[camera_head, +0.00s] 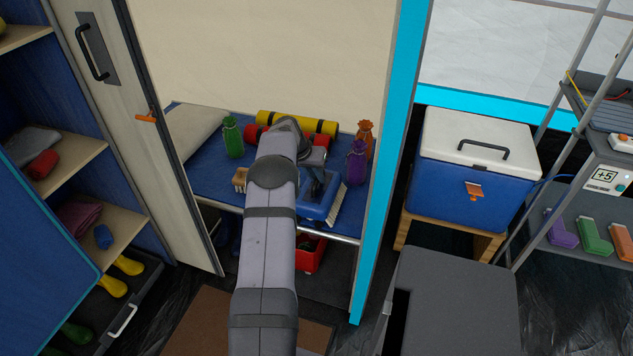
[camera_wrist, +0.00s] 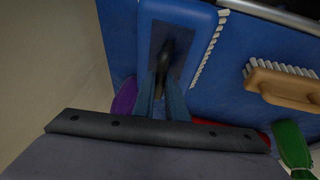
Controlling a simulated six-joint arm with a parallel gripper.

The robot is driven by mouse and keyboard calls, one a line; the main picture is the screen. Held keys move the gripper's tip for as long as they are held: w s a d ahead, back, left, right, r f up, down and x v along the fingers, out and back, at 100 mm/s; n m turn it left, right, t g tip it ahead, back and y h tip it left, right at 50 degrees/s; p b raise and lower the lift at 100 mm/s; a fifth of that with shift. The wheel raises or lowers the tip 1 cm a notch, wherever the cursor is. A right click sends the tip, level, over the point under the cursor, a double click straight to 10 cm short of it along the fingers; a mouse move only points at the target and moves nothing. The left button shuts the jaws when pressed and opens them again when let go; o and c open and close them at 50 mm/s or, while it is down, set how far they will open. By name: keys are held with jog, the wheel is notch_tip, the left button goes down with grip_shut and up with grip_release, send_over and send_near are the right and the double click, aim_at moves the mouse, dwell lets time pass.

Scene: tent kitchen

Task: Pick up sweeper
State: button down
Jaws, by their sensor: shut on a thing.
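The sweeper (camera_head: 319,208) is a blue block-shaped brush with white bristles along one edge. It is over the blue cot-like surface at the middle of the head view; I cannot tell whether it touches it. In the wrist view the sweeper (camera_wrist: 205,14) is at the top, with a dark patch and dark handle at its middle. My gripper (camera_head: 316,180) reaches down over it. In the wrist view my gripper (camera_wrist: 163,95) has both fingers shut on the sweeper's handle. The arm partly hides the sweeper in the head view.
A yellow roll (camera_head: 300,122) lies behind. A cyan post (camera_head: 393,140) is close on the right.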

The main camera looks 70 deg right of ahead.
notch_tip(320, 180, up, 8)
jog(key=shift+f+p, duration=0.1)
jog(key=shift+p, duration=0.5)
jog(key=c, duration=2.5)
grip_release()
jog(key=shift+w, duration=0.1)
grip_shut()
